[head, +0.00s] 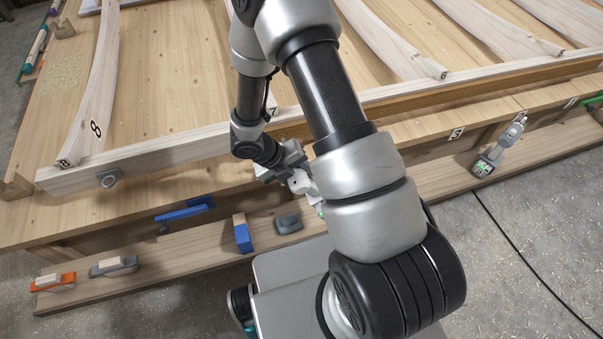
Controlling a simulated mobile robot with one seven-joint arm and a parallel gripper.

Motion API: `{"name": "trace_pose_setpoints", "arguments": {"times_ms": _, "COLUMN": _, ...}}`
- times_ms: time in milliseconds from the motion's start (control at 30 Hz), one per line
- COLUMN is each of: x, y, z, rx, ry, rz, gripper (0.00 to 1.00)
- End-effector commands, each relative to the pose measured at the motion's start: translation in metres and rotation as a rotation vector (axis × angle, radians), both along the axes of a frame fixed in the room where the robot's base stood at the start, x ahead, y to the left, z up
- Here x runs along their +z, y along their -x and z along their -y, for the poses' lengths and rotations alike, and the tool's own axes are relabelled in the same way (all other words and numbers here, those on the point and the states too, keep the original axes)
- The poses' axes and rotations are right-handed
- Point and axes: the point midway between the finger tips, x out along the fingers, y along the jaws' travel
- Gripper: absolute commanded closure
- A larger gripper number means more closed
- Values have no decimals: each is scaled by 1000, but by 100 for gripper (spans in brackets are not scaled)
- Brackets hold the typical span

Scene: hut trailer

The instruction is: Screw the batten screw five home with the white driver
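My gripper (288,171) is at the front of the bench, below the long batten (180,148) and partly hidden by my arm. It appears shut on the white driver (303,184), whose lower end with a green spot points toward the front ledge. The driver's tip cannot be made out against the batten. A round grey screw or washer head (110,178) shows on the batten's front face near its left end.
A second grey-white driver (497,150) stands on the front ledge (440,182) at right. Curved ribs (97,90) cross the bench. A cable lies on the floor.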

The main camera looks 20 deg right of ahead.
Motion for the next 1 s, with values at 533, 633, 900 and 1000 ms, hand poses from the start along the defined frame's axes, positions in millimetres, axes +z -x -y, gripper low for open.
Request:
{"name": "trace_pose_setpoints", "arguments": {"times_ms": 533, "x": -1, "y": 36, "z": 41, "rx": -4, "ry": 4, "rz": 0, "gripper": 100}}
{"name": "trace_pose_setpoints", "arguments": {"times_ms": 633, "x": -2, "y": 44, "z": 54, "rx": -2, "ry": 4, "rz": -1, "gripper": 100}}
{"name": "trace_pose_setpoints", "arguments": {"times_ms": 900, "x": 1, "y": 54, "z": 71, "rx": -2, "ry": 2, "rz": -1, "gripper": 100}}
{"name": "trace_pose_setpoints", "arguments": {"times_ms": 1000, "x": 1, "y": 53, "z": 71, "rx": -1, "ry": 2, "rz": 0, "gripper": 100}}
